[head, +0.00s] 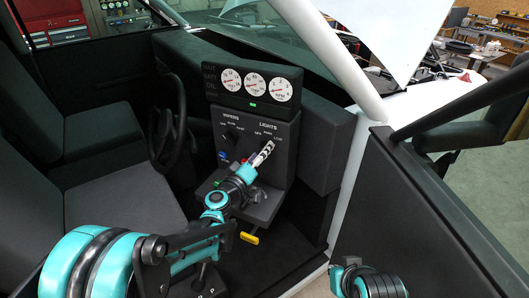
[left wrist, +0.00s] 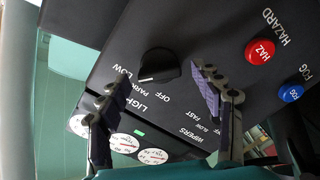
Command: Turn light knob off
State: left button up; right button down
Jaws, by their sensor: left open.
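The black light knob (left wrist: 158,64) sits on the dark dash panel among the labels OFF, PARK and LOW. A white mark shows at its lower left edge, on the side of PARK and LOW; I cannot tell exactly which label it points to. My left gripper (left wrist: 153,80) is open, with one finger to each side of the knob and nothing held. In the head view my left gripper (head: 262,154) is in front of the panel under LIGHTS and hides the knob. My right gripper is not in view.
The wipers knob (head: 231,133) is left of the light knob. A red HAZ button (left wrist: 260,52) and blue FOG button (left wrist: 291,93) are on the same panel. Gauges (head: 254,86) stand above, the steering wheel (head: 167,125) to the left, and the door (head: 420,215) to the right.

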pick_arm(q)
jog(key=shift+w+d, duration=0.3)
jog(key=shift+w, duration=0.35)
jog(key=c, duration=1.2)
jog(key=shift+o, duration=0.2)
